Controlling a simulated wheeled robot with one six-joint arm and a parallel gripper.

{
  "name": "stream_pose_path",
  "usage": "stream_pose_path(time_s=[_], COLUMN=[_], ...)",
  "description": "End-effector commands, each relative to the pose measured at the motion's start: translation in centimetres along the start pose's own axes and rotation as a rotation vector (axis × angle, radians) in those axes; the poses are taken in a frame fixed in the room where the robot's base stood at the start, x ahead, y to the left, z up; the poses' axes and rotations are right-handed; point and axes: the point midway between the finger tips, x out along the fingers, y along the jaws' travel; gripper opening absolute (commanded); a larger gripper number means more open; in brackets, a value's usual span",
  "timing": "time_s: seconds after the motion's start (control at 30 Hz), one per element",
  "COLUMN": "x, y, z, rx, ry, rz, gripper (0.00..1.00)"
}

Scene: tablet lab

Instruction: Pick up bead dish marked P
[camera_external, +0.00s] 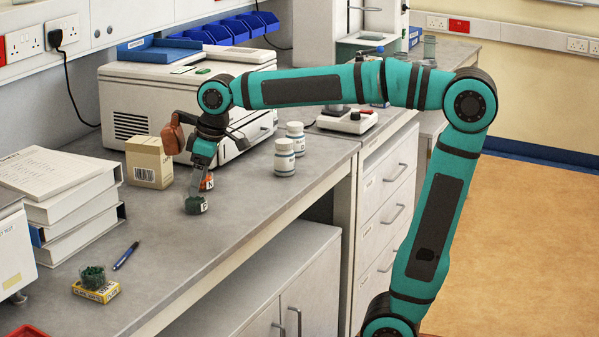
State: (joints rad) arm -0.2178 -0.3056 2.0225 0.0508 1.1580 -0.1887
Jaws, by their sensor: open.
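The bead dish marked P (196,205) is a small dark dish with a white label, on the grey bench near its front edge. Another labelled dish, which looks marked N (207,183), stands just behind it. My gripper (200,180) points down right over these dishes, its jaws open. Its lower end hides part of the area between the dishes. I cannot tell whether a finger touches either dish.
A cardboard box (149,161) stands left of my gripper, and two white bottles (285,157) stand to the right. A glass of green beads (94,277) sits on a yellow box, near a blue pen (126,256). White binders (75,205) lie at left.

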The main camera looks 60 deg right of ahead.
Motion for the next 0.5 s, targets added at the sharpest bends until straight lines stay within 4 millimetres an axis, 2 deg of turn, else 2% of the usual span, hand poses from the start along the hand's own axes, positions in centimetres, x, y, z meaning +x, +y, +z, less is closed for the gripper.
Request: stream_pose_path(time_s=[0.17, 0.5], x=[1.0, 5.1], y=[0.0, 0.2], z=[0.0, -0.1], rx=[0.000, 0.000], ry=[-0.002, 0.000], rz=[0.000, 0.000], gripper=[0.79, 0.79])
